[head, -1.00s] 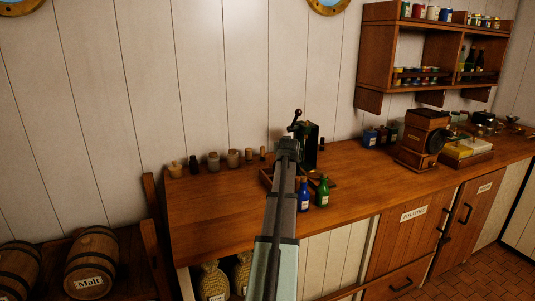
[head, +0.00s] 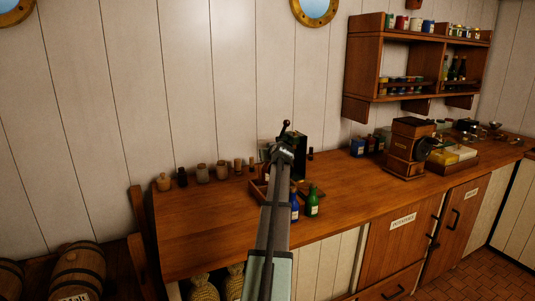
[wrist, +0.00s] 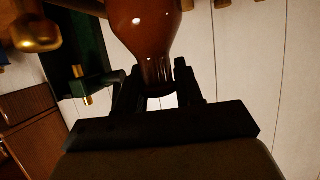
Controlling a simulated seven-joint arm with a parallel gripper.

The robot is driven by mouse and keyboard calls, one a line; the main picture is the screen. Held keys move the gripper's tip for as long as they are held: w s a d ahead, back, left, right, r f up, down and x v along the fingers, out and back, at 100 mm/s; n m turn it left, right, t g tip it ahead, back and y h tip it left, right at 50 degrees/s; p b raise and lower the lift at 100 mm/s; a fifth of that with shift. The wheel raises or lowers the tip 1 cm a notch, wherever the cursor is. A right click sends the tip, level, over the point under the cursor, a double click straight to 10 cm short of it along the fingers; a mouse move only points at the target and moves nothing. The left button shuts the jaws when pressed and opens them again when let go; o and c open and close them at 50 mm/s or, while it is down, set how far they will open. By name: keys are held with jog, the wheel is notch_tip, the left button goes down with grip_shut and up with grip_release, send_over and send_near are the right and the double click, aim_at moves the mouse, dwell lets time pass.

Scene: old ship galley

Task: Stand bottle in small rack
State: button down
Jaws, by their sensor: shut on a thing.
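In the wrist view a glossy brown bottle (wrist: 145,28) is held by its narrow end between the two dark fingers of my gripper (wrist: 158,88). In the head view my gripper (head: 284,150) is over the counter, in front of a dark green machine; the brown bottle cannot be made out there. A small wooden rack (head: 257,188) shows partly at the left of my arm, which hides much of it. A blue bottle (head: 294,209) and a green bottle (head: 313,202) stand upright just right of my arm.
The dark green machine (head: 301,157) with a lever stands close behind my gripper. Several corked jars (head: 202,173) line the counter's back left. A wooden grinder (head: 408,147) stands at the right, below a wall shelf (head: 365,60). The counter's front left (head: 205,225) is clear.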

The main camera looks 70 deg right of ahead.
jog(key=shift+f, duration=3.65)
jog(key=c, duration=0.6)
grip_release()
jog(key=shift+c, duration=0.2)
jog(key=v, duration=1.4)
